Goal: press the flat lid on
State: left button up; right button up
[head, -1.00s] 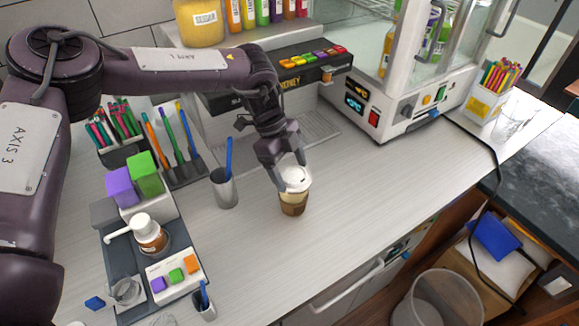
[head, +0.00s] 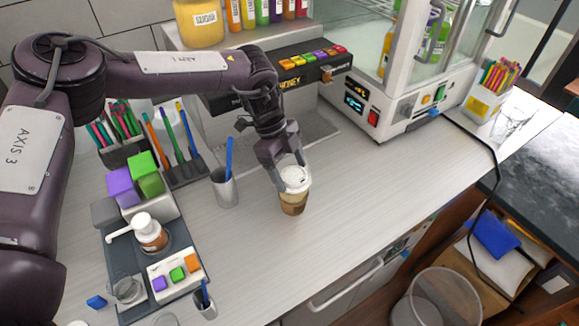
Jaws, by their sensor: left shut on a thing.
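A cup (head: 293,204) with a brown lower part stands upright on the pale counter. A white flat lid (head: 295,178) sits at the cup's top; whether it is fully seated I cannot tell. My left gripper (head: 290,176) reaches down from behind, its fingers at either side of the lid, shut on it. The fingers partly hide the lid's far edge. My right gripper is not in view.
A metal cup with a blue stick (head: 225,190) stands left of the cup. A dispenser tray (head: 182,262) with a pump bottle (head: 150,234) is further left. A machine (head: 375,105) stands behind right. The counter (head: 350,190) right of the cup is clear.

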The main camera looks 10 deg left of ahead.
pick_arm(q)
jog(key=o, duration=1)
jog(key=shift+r, duration=0.1)
jog(key=shift+r+p, duration=2.95)
jog(key=shift+r, duration=0.5)
jog(key=shift+c, duration=0.4)
grip_shut()
